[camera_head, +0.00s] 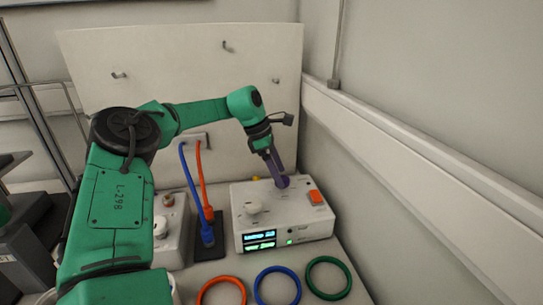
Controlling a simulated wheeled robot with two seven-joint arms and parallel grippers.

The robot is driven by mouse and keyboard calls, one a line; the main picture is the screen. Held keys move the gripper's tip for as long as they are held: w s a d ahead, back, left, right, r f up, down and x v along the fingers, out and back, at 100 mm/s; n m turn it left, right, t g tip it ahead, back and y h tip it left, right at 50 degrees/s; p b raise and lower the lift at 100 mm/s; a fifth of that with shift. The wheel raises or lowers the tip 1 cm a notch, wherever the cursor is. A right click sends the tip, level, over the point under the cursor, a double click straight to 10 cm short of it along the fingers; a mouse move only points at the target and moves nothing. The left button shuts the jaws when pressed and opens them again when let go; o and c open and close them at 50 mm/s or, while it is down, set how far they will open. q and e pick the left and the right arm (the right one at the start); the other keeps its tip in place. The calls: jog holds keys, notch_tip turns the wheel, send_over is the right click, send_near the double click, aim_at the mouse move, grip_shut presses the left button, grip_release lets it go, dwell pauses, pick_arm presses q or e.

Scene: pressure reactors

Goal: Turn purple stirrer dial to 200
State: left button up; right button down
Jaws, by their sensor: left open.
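A white stirrer box (301,228) stands on the bench right of centre, with lit displays (260,241) on its front. A purple dial (282,182) sits on its top near the back. A white round knob (254,204) is on the left of the same top and an orange-red switch (315,197) is on the right. My left gripper (277,172) is open and points down at the purple dial, its fingers right at it. I cannot tell whether they touch the dial. The dial's scale and the display text are too small to read. My right gripper is not in view.
Orange (221,291), blue (277,286) and green (328,278) rings lie on the bench in front of the box. A dark power strip (208,244) with blue and orange plugs stands left of it. A wall rail runs close on the right.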

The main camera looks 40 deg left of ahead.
pick_arm(q)
jog(key=p+v, duration=0.1)
jog(key=v, duration=1.2)
jog(key=shift+s, duration=0.1)
